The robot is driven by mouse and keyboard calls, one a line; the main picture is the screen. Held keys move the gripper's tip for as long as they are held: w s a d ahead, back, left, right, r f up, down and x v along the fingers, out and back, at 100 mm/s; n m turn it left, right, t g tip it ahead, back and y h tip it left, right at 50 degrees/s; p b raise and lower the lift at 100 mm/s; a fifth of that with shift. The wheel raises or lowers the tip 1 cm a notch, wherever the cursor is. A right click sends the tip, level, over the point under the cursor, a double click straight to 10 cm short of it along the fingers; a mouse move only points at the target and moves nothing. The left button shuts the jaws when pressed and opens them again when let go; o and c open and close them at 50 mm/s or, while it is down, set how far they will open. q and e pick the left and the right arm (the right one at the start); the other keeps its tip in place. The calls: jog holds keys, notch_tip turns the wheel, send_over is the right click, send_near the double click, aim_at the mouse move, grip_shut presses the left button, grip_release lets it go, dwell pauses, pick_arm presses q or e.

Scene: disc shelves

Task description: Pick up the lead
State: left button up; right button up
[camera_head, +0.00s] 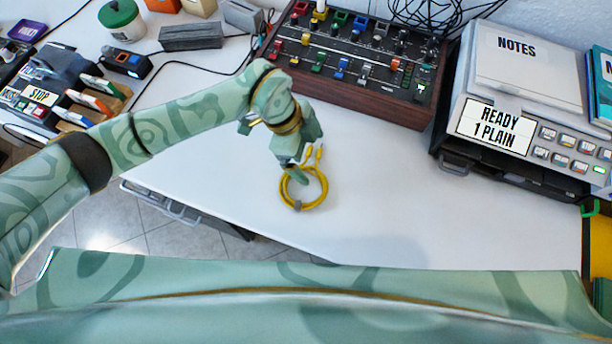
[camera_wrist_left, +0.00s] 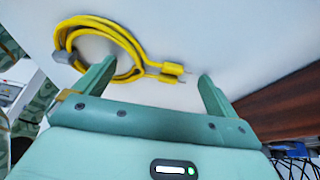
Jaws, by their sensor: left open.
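The lead is a coiled yellow cable (camera_head: 322,187) with a grey tie and two plug ends. It lies on the white table in the head view. It also shows in the left wrist view (camera_wrist_left: 128,42), with its plugs pointing right. My left gripper (camera_head: 301,172) is open, right at the coil. In the left wrist view its two fingers (camera_wrist_left: 158,82) are apart; the left finger overlaps the coil and the plug ends lie between the fingertips. I cannot tell whether the fingers touch the cable. My right gripper is not in view.
A mixer with wooden sides (camera_head: 350,65) stands behind the coil. A grey device (camera_head: 480,130) labelled READY 1 PLAIN, with a NOTES pad (camera_head: 520,65) on top, stands at the right. Several gadgets fill the back left. The table front (camera_head: 420,215) is clear.

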aim_at(308, 159)
pick_arm(q)
jog(key=shift+r, duration=0.1)
jog(key=c, duration=1.2)
jog(key=shift+r+p, duration=0.3)
jog(key=r+p, duration=0.1)
jog(key=r, duration=0.1)
jog(key=r+p, duration=0.1)
jog(key=r, duration=0.1)
jog(key=shift+s+r+p, duration=0.1)
jog(key=shift+s+p, duration=0.2)
jog(key=shift+s, duration=0.1)
jog(key=s+r+p, duration=0.5)
jog(key=s+r, duration=0.3)
jog(key=s, duration=0.5)
jog(key=shift+s+a+p, duration=0.15)
jog(key=shift+a+p, duration=0.05)
jog(key=shift+p, duration=0.15)
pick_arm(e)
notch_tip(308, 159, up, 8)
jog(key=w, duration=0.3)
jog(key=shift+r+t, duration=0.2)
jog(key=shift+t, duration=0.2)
